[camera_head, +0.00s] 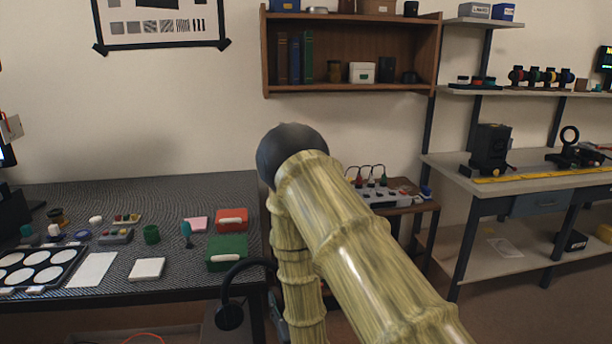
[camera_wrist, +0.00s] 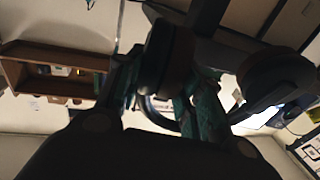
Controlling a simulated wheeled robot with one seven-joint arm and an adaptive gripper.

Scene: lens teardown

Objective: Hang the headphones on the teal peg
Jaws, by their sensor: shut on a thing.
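The dark headphones (camera_head: 230,316) hang low in front of the table's right end in the head view, with a curved band and a round ear cup showing. The rest of them is hidden behind my arm. In the wrist view my gripper (camera_wrist: 160,80) is shut on the headphones, with one ear cup (camera_wrist: 166,55) close between the fingers and the other cup (camera_wrist: 276,76) out to the right. The exact grip point is too dark to tell. In the head view the gripper is mostly hidden by my arm. I cannot make out a teal peg for certain in either view.
A dark patterned table (camera_head: 120,195) on the left holds a green box (camera_head: 226,253), a red box (camera_head: 232,220), a small upright teal object (camera_head: 186,230) and a lens tray (camera_head: 38,268). A wooden wall shelf (camera_head: 350,88) hangs behind. A grey workbench (camera_head: 530,180) stands right.

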